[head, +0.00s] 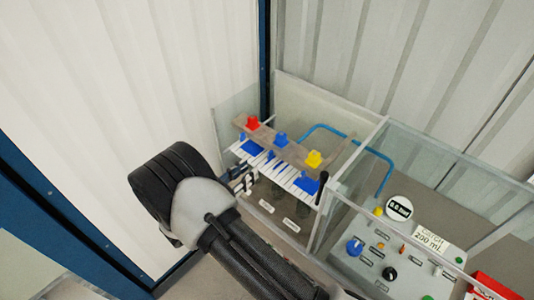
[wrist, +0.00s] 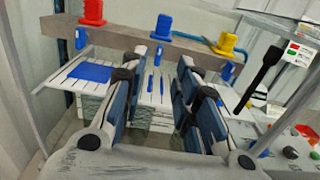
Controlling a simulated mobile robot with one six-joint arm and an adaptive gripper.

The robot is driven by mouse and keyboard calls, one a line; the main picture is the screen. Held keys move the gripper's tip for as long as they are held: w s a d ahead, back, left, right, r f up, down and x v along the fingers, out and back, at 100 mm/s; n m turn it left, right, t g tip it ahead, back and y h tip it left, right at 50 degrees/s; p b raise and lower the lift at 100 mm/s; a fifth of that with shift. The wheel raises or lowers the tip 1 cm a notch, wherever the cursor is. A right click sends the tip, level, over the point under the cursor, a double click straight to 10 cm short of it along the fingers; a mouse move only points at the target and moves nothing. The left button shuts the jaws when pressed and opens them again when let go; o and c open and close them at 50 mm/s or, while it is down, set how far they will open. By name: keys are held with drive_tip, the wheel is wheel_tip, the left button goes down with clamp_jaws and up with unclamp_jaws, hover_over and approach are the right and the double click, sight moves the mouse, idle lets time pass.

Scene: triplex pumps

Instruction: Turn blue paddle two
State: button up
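A white slatted panel with blue paddles sits under a brown bar. In the head view the left blue paddle (head: 252,147), middle blue paddle (head: 279,155) and right blue paddle (head: 306,184) show on it. In the wrist view the left blue paddle (wrist: 88,72) lies wide and flat, left of my fingers. Narrow blue strips (wrist: 150,84) show between the fingers, probably the middle paddle, partly hidden. My gripper (wrist: 156,78) is open, its fingers apart at the slats' near edge. I cannot tell whether they touch. In the head view my gripper (head: 240,178) is at the panel's front left.
The brown bar (wrist: 130,37) carries red (wrist: 92,12), blue (wrist: 162,27) and yellow (wrist: 226,44) knobs above the paddles. Clear walls (head: 345,195) surround the panel. A black-tipped lever (head: 322,185) stands right of it. A grey control box (head: 375,248) is further right.

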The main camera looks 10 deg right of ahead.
sight(268, 154)
drive_tip(key=p+x, duration=0.1)
drive_tip(key=x, duration=0.9)
clamp_jaws()
